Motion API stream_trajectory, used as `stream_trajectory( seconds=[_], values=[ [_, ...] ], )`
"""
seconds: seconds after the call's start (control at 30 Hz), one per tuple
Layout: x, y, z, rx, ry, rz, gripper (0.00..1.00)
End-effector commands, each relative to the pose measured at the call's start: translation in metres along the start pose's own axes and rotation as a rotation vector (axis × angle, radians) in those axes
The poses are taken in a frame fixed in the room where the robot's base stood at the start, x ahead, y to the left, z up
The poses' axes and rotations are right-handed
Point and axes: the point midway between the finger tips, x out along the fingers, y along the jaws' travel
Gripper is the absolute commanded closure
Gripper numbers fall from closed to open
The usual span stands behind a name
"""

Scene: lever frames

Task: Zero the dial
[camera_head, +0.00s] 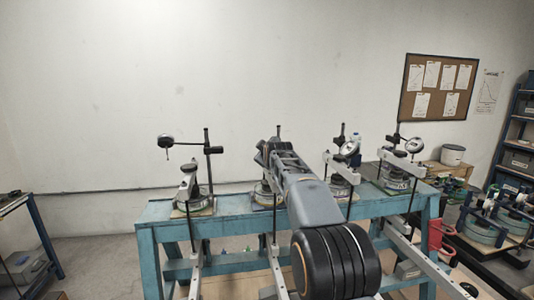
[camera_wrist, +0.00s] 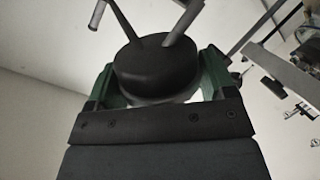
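My gripper (camera_head: 268,152) is at the second stand from the left on the bench, and my arm hides most of that stand. In the wrist view, my gripper's green fingers (camera_wrist: 157,85) flank a dark round body (camera_wrist: 155,68), likely a dial's housing, with rods running up from it. The fingers are very close to its sides; I cannot tell whether they touch. No dial face or needle shows there. Other dials show in the head view: a left dial (camera_head: 166,140) on its post, a dial right of my arm (camera_head: 348,149), and a far-right dial (camera_head: 416,142). Their readings are too small to read.
The blue-green bench (camera_head: 235,230) carries a row of lever frames with long bars jutting toward me. A cork board (camera_head: 438,87) hangs on the wall.

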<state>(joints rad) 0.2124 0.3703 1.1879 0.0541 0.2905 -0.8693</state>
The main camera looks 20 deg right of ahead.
Motion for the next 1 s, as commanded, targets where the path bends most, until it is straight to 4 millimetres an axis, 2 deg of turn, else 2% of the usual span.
stream_trajectory(
  seconds=[0.03,0.27,0.73,1.0],
  values=[
    [-0.0001,0.0001,0.0,0.0,0.0,0.0,0.28],
    [-0.0002,0.0001,0.0,0.0,0.0,0.0,0.5],
    [0.0043,-0.009,0.0065,0.016,0.002,0.135,0.5],
    [0.0024,-0.0056,0.0032,0.03,0.002,0.216,0.5]
  ],
)
